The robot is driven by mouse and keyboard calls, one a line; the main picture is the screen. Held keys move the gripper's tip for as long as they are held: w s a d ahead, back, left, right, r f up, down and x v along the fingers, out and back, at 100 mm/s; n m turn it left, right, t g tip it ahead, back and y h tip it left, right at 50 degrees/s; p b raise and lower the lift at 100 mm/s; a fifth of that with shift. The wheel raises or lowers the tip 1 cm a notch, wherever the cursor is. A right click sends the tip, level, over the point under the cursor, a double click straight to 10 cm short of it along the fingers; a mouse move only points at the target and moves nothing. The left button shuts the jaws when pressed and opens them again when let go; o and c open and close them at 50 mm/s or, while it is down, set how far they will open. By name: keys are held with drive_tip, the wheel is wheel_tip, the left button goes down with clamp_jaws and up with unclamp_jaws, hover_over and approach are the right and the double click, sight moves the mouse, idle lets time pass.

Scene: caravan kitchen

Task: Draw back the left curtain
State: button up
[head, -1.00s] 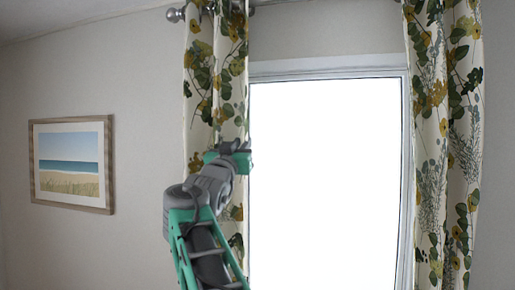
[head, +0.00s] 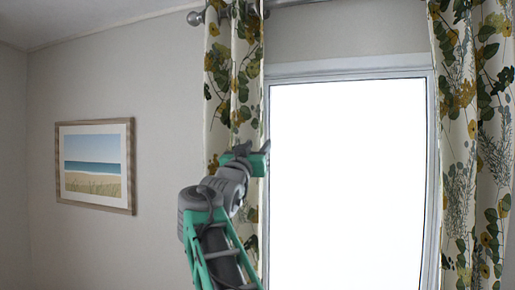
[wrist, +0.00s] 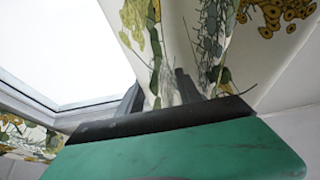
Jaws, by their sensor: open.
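The left curtain (head: 220,100), cream with green and yellow leaves, hangs gathered in a narrow strip at the left side of the bright window. My gripper (head: 254,152) is in front of its lower visible part, near its window-side edge, with one jaw tip overlapping the window. In the wrist view, the curtain's cloth (wrist: 160,45) fills the upper middle, and my two dark fingers (wrist: 160,94) stand apart with cloth close around and between them. Whether they touch the cloth cannot be told. The curtain's lower end is out of view.
The window (head: 350,180) is uncovered between the curtains. The right curtain (head: 465,130) hangs at its right side. A metal rod (head: 310,3) runs along the top. A framed beach picture (head: 95,165) hangs on the left wall, with bare wall (head: 165,120) between it and the curtain.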

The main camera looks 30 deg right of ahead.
drive_tip(key=shift+s+a+f+b, duration=0.2)
drive_tip(key=shift+a+f+b, duration=0.1)
drive_tip(key=shift+b, duration=0.1)
drive_tip(key=b+v, duration=0.3)
drive_tip(key=v, duration=0.4)
